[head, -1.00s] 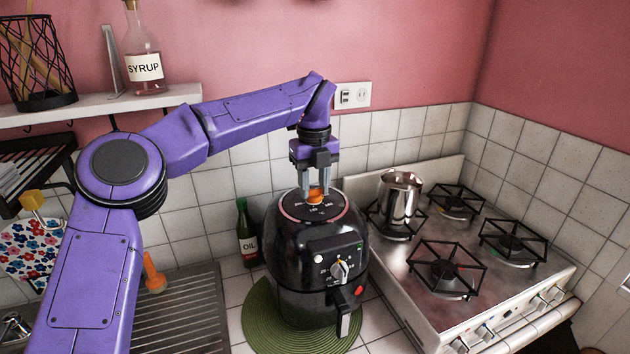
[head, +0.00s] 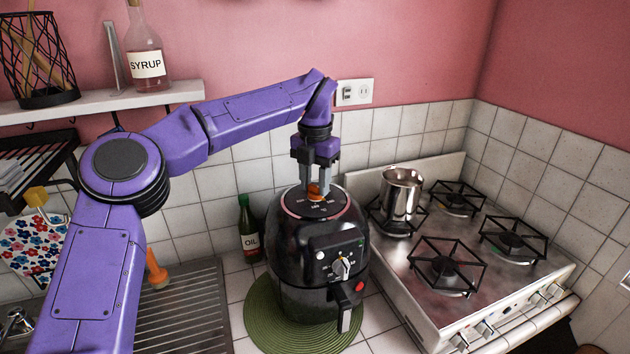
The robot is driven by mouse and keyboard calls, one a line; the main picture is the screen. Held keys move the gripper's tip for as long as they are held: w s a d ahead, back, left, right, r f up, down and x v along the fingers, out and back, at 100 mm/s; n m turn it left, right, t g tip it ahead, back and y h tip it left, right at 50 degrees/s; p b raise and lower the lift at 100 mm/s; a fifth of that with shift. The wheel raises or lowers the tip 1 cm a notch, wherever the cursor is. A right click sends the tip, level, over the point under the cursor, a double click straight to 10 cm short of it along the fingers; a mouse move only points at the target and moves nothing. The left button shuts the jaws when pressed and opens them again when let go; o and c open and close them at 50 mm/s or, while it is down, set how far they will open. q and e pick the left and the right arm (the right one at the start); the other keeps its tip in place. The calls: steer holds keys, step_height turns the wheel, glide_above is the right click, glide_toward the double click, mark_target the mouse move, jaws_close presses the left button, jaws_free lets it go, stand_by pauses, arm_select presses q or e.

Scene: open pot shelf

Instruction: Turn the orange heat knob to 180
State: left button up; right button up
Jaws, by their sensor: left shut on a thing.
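The orange heat knob (head: 314,193) sits on the top dial of the black air fryer (head: 310,245). My left gripper (head: 316,187) points down from above and is shut on the orange knob, its fingers on either side of it. The fingers hide part of the knob, and the dial's numbers are too small to read. A second, pale knob (head: 341,267) is on the fryer's front. My right gripper is not in view.
The fryer stands on a green round mat (head: 262,318). An oil bottle (head: 249,230) stands behind it at left. A stove (head: 440,300) with a metal pot (head: 401,196) is at right. A shelf (head: 120,108) holds a syrup bottle (head: 146,55).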

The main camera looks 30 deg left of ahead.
arm_select(q)
steer(key=m, duration=0.6)
steer(key=shift+r, duration=0.1)
steer(key=m, duration=0.5)
steer(key=shift+m, duration=0.4)
steer(key=shift+f, duration=0.2)
steer(key=o, duration=1)
steer(key=shift+o, duration=0.2)
steer(key=shift+w+d, duration=0.15)
steer(key=shift+w, duration=0.05)
